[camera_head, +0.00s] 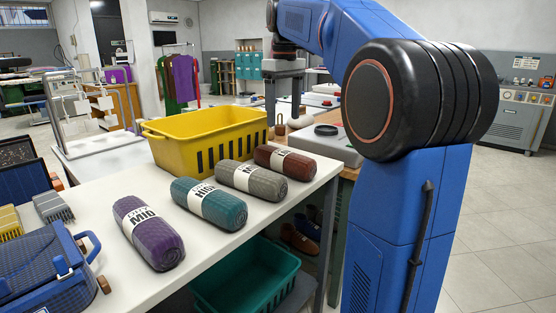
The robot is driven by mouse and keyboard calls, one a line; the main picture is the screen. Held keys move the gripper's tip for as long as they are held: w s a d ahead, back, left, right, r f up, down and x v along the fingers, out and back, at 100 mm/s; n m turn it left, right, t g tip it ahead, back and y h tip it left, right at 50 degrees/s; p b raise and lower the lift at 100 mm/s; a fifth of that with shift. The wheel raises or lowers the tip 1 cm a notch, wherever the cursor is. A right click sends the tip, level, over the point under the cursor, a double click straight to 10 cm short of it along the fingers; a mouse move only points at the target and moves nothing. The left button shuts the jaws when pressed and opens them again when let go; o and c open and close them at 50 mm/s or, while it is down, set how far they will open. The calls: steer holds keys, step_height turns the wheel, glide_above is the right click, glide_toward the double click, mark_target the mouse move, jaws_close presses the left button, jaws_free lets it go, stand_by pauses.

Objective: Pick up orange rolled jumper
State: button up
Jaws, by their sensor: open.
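Several rolled jumpers with white paper bands lie in a row on the white table. One is purple (159,250), one teal (228,218), one grey (268,186) and one rust-brown (296,166). None is clearly orange; the rust-brown roll at the far right end is the closest in colour. My gripper (283,108) points down beyond the rust-brown roll, higher in the picture. Its two fingers are apart with no jumper between them. Its exact height and distance from the roll are hard to tell.
A yellow basket (186,153) stands close behind the rolls. A blue case (40,276) is at the table's left front. A teal basket (238,294) sits below the table. A grey flat-topped device (340,150) is behind the right end. Bare tabletop (103,196) shows left of the purple roll.

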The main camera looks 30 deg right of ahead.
steer(key=w+d, duration=0.2)
glide_toward(284, 152)
step_height(284, 152, down, 6)
steer(key=shift+f, duration=0.1)
steer(key=shift+w+f, duration=0.15)
steer(key=shift+f, duration=3.05)
steer(key=c, duration=1.4)
